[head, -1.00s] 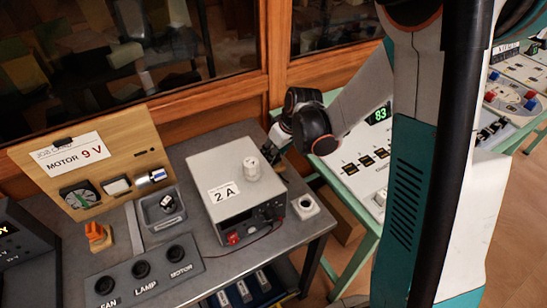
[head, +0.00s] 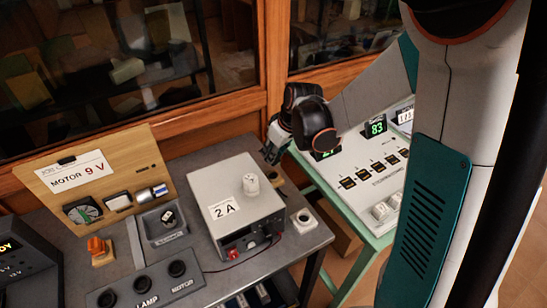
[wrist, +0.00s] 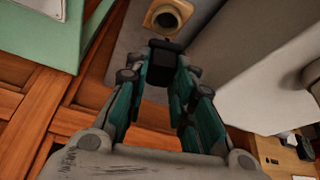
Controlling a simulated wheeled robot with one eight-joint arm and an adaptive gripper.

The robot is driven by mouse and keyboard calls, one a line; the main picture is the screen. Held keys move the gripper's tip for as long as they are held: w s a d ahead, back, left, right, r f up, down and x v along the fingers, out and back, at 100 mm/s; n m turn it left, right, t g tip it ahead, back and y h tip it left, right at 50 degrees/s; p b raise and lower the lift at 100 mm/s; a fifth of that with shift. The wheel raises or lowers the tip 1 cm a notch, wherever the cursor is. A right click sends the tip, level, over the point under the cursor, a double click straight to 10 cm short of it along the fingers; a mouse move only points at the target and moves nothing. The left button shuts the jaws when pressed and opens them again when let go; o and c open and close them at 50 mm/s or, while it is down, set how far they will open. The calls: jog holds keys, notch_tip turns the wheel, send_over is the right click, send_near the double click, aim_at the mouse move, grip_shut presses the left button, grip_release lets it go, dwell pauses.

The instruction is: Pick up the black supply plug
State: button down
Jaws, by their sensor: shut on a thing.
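The black supply plug (wrist: 162,62) is between the fingertips of my gripper (wrist: 160,72) in the wrist view. My gripper is shut on it. In the head view my gripper (head: 271,154) is above the back right of the bench, behind the grey supply box (head: 228,184) marked 2 A. The plug is hard to make out there. The tan holder (head: 277,181) shows just behind the box.
A white socket block (head: 305,220) stands right of the box. A panel with several dark round sockets (head: 138,269) lies at the front left. A wooden board reading MOTOR 9 V (head: 92,181) stands at the back left. A green-edged console (head: 366,185) adjoins on the right.

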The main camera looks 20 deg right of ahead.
notch_tip(320, 180, up, 14)
jog(key=p, duration=0.4)
jog(key=shift+f, duration=0.2)
